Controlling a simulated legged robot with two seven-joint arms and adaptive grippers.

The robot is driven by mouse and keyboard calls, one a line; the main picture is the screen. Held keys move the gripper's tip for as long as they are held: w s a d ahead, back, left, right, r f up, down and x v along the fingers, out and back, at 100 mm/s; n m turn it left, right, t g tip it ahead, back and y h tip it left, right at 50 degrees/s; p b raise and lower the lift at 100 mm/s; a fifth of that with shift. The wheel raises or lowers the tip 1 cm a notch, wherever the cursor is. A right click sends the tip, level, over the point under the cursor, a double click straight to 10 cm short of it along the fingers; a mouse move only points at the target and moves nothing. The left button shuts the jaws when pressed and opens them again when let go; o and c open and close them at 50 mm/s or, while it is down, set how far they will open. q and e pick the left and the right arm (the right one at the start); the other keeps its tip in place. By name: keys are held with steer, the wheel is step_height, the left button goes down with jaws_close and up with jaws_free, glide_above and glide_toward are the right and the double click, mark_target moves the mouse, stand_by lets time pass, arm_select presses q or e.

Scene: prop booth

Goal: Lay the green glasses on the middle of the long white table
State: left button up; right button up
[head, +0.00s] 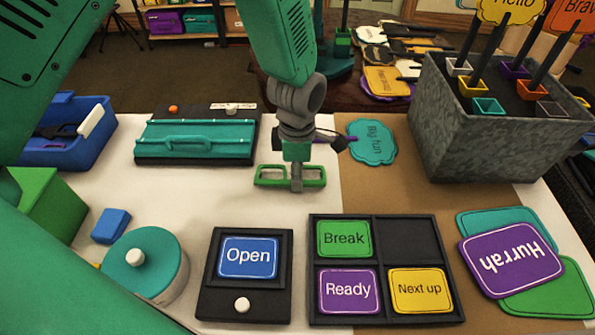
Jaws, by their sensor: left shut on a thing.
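The green glasses (271,177) are held upright in the middle of the head view, with their two frames side by side. My left gripper (296,178) reaches down from the top and is shut on them at the middle, hiding the bridge. The glasses are over the white part of the long table (205,197), close to its border with the brown part. I cannot tell whether they touch the tabletop. My right gripper is not in view.
A teal "Big fun" sign (372,142) lies just right of the gripper. A teal-lidded case (195,139) and blue bin (92,140) stand left. An "Open" panel (247,257), a card tray (407,238) and a round teal tin (145,262) are in front. A grey sign box (480,148) stands right.

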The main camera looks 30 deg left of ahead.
arm_select(q)
steer(key=o, duration=1.3)
step_height(320, 180, up, 12)
steer(key=p, duration=0.2)
steer(key=shift+p, duration=0.35)
steer(key=shift+r, duration=0.1)
